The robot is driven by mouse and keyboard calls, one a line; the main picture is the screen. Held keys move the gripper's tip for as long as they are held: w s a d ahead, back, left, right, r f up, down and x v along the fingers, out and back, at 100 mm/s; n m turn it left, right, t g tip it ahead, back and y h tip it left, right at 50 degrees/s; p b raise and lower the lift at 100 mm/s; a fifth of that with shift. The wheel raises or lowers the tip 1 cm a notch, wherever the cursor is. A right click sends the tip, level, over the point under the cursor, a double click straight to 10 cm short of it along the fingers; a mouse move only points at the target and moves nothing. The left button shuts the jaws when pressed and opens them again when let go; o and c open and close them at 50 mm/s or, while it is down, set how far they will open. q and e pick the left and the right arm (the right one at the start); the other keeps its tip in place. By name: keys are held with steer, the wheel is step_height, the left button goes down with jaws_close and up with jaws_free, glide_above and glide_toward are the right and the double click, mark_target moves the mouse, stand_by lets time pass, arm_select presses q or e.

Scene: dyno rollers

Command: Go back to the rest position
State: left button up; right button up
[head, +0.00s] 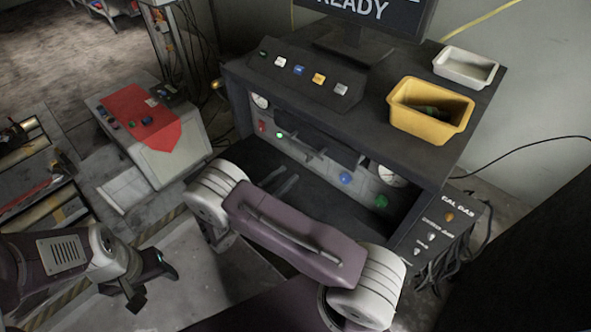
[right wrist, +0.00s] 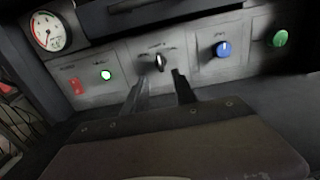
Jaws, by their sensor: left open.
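My left gripper (head: 152,281) is at the lower left of the head view, open and empty, over the floor. My right arm reaches across the middle toward the dark console. My right gripper (head: 280,184) shows as two dark fingers in front of the console's lower panel. In the right wrist view the fingers (right wrist: 160,88) are spread with nothing between them. They point at a black selector knob (right wrist: 160,62) on the panel. The fingertips appear just below the knob; I cannot tell the exact gap.
The panel holds a gauge (right wrist: 48,31), a red switch (right wrist: 77,86), a blue knob (right wrist: 223,49) and a green button (right wrist: 280,38). A yellow bin (head: 431,108) and white tray (head: 466,67) sit on top. A cabinet with red cloth (head: 140,118) stands left.

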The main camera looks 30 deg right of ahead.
steer(key=shift+s+a, duration=0.2)
steer(key=shift+a, duration=0.15)
